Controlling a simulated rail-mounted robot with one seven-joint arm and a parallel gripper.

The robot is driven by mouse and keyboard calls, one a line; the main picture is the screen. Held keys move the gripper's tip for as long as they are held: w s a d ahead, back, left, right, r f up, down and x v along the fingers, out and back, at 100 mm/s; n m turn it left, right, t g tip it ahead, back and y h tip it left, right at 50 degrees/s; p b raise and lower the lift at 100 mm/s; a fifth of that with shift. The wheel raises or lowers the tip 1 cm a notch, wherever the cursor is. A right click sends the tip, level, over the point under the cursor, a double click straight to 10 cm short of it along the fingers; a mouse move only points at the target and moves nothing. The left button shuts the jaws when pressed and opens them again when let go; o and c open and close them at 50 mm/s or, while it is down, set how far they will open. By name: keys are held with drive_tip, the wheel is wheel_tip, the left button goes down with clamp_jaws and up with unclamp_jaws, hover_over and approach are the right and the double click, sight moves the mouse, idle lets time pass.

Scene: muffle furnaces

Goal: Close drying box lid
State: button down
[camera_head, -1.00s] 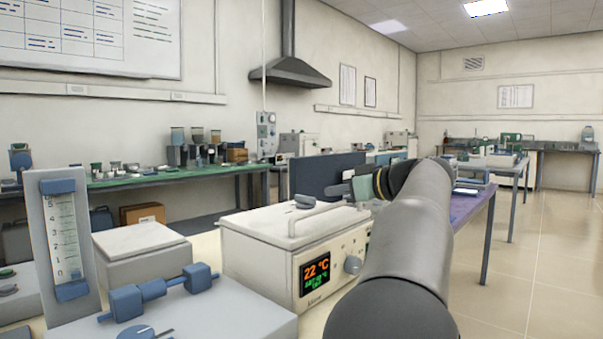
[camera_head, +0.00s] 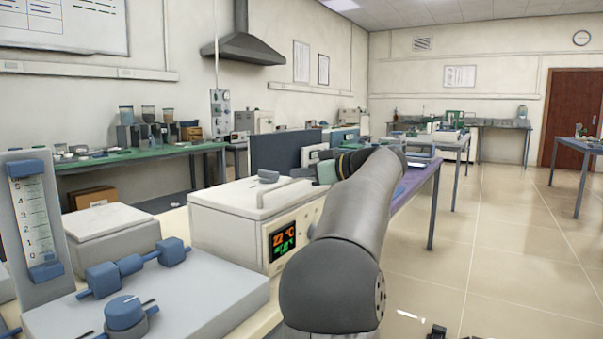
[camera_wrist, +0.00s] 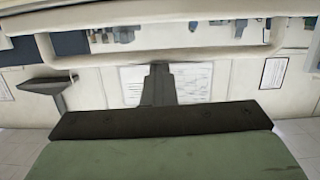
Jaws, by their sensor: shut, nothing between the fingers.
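The drying box (camera_head: 230,230) is a white box with a lit display on its front, in the middle of the head view. In the wrist view my gripper (camera_wrist: 160,70) shows shut and empty as one dark narrow piece above a black bar and green body. A white bar (camera_wrist: 190,56) crosses above its tips.
A grey device with blue knobs (camera_head: 150,300) and an upright flow meter (camera_head: 35,225) stand at front left. A white box (camera_head: 100,235) stands behind them. A dark blue panel (camera_head: 285,150) rises beyond the drying box.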

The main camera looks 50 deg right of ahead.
wheel_tip(320, 180, up, 4)
drive_tip(key=s+p, duration=0.1)
drive_tip(key=p, duration=0.3)
drive_tip(key=s+d+f, duration=0.1)
drive_tip(key=s+f, duration=0.4)
drive_tip(key=s, duration=0.3)
drive_tip(key=shift+s+d+f, duration=0.15)
drive_tip(key=shift+d, duration=0.2)
